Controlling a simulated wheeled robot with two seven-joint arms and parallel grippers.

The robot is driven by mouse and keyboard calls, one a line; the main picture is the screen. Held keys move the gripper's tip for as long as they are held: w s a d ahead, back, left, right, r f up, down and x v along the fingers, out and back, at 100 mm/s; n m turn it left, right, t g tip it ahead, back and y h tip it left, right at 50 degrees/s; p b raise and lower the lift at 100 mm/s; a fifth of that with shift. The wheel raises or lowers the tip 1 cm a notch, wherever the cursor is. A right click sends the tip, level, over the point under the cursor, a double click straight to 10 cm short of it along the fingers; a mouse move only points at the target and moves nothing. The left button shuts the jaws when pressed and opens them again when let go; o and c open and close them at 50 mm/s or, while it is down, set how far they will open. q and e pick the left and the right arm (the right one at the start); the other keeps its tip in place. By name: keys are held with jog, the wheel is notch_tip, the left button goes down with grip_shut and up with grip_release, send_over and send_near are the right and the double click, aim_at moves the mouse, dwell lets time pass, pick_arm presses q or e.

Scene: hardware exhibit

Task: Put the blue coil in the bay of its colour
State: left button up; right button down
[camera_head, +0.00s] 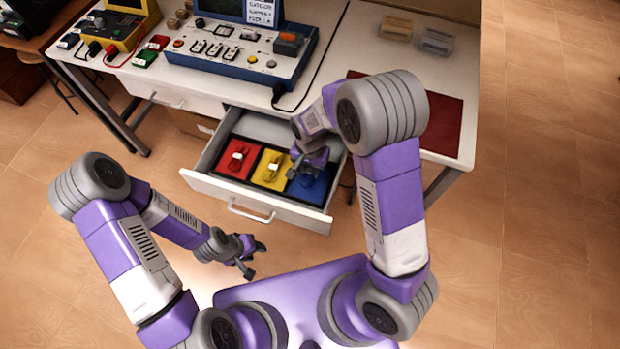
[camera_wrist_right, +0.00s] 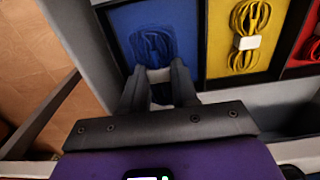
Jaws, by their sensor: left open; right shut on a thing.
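The blue coil (camera_wrist_right: 152,42) is over the blue bay (camera_wrist_right: 190,14) in the right wrist view. I cannot tell whether it rests on the bay floor or is slightly above it. My right gripper (camera_wrist_right: 158,76) is shut on the coil at its pale band. In the head view my right gripper (camera_head: 304,172) reaches into the open drawer (camera_head: 222,188) and partly hides the blue bay (camera_head: 312,192). The coil itself is hard to make out there. My left gripper (camera_head: 248,258) is open and empty, in front of the drawer and apart from it.
A yellow coil (camera_head: 271,171) lies in the yellow bay and a red coil (camera_head: 236,160) in the red bay. The drawer walls stand close around my right gripper. A blue control panel (camera_head: 240,52), a yellow instrument (camera_head: 112,30) and a dark red mat (camera_head: 446,122) are on the table.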

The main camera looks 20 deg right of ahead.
aim_at(310, 176)
jog(key=shift+f+b, duration=0.7)
jog(key=shift+f, duration=1.55)
jog(key=shift+f, duration=0.15)
jog(key=c, duration=0.9)
grip_release()
jog(key=shift+o, duration=0.2)
notch_tip(310, 176, up, 12)
jog(key=p, duration=0.4)
jog(key=shift+r, duration=0.2)
